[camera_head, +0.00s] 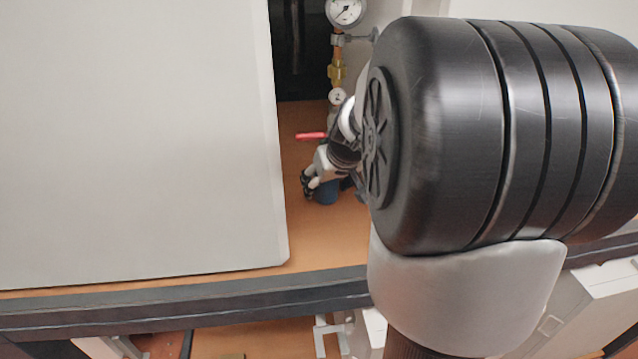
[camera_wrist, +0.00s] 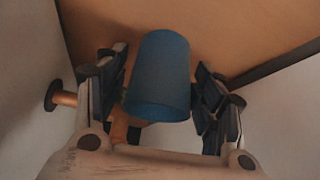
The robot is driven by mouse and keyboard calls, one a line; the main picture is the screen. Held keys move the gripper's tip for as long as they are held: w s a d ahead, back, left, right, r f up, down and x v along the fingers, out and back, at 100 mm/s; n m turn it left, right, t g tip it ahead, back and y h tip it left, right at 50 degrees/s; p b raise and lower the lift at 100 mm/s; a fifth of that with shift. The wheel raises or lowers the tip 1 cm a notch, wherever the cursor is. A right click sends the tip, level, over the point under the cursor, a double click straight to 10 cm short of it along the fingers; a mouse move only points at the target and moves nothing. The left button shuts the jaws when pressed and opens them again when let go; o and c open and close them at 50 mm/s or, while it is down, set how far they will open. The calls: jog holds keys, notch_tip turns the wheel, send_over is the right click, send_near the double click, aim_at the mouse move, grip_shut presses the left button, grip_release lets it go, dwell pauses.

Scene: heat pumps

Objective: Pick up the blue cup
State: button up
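The blue cup (camera_wrist: 160,75) is between the two fingers of my gripper (camera_wrist: 160,88) in the wrist view. One dark finger is close along each side of it. I cannot tell whether both pads press on the cup or a thin gap is left. In the head view, the cup (camera_head: 327,193) shows low beside my gripper (camera_head: 308,185), over the brown surface near the grey panel's edge. My arm hides part of it there. I cannot tell whether the cup rests on the surface.
A large grey panel (camera_head: 140,130) fills the left, close beside my gripper. A pressure gauge (camera_head: 345,10) with brass fittings and a red-handled valve (camera_head: 311,136) stand behind the cup. The brown surface (camera_head: 325,245) is bare toward its dark front edge (camera_head: 180,308).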

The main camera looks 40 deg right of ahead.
jog(key=c, duration=0.9)
jog(key=shift+w+r, duration=0.1)
jog(key=shift+w, duration=0.05)
